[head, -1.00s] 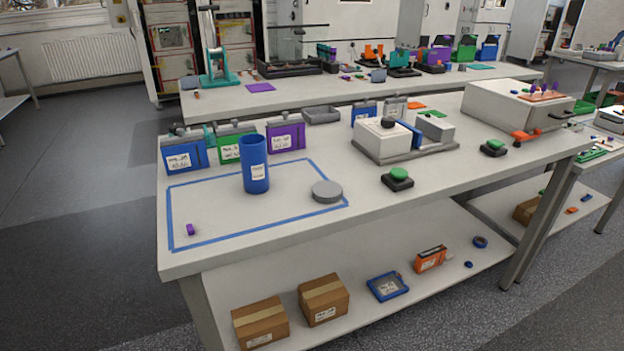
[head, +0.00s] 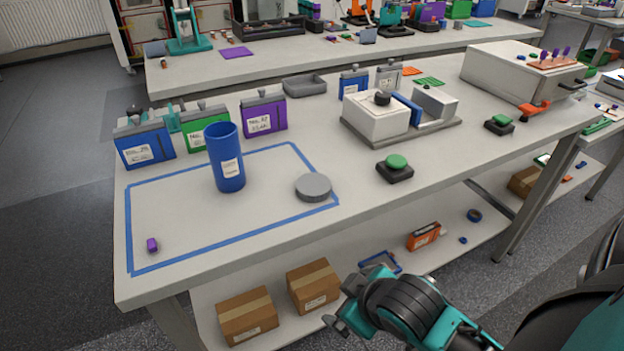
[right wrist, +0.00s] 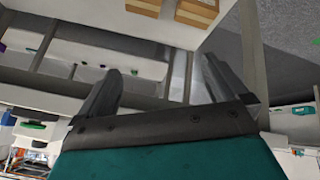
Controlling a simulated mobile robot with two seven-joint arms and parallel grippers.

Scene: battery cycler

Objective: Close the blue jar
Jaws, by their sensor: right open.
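The blue jar (head: 227,160) stands upright and open-topped on the table, inside a blue-taped rectangle. A round grey lid (head: 313,187) lies flat to the right of the jar, by the tape's right edge. My right gripper (head: 338,314) is in front of the table's front edge, low at the bottom of the head view, well apart from jar and lid. In the right wrist view its two fingers (right wrist: 160,92) are spread with nothing between them. My left gripper is not in view.
A small purple piece (head: 152,245) lies in the taped area's front left. Blue, green and purple labelled containers (head: 264,116) stand behind the jar. A green button (head: 396,165) and a white machine (head: 376,118) stand right of the lid. Cardboard boxes (head: 313,286) sit on the lower shelf.

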